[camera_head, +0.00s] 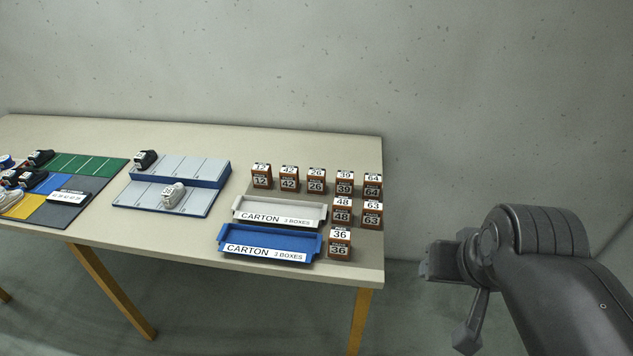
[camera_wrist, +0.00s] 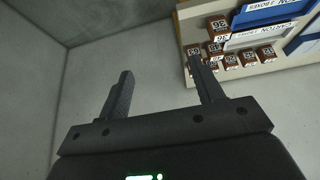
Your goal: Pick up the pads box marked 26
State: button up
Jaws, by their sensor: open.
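The pads box marked 26 (camera_head: 316,180) is a small brown box with white number labels. It stands upright in the back row on the right part of the table, between the box marked 42 (camera_head: 288,178) and the box marked 39 (camera_head: 344,182). My gripper (camera_head: 430,264) is off the table's right end, well apart from the boxes. In the wrist view my gripper (camera_wrist: 160,68) is open, with nothing between its fingers. Several boxes show there beyond the right finger, upside down; the numbers in their far row are too small to read surely.
Boxes 12 (camera_head: 262,176), 64 (camera_head: 373,185), 48 (camera_head: 342,210), 63 (camera_head: 371,214) and 36 (camera_head: 340,243) stand nearby. A white carton tray (camera_head: 281,201) and a blue one (camera_head: 270,231) lie in front. The table's (camera_head: 330,143) back strip is clear; a wall rises behind.

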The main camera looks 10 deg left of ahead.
jog(key=o, duration=0.3)
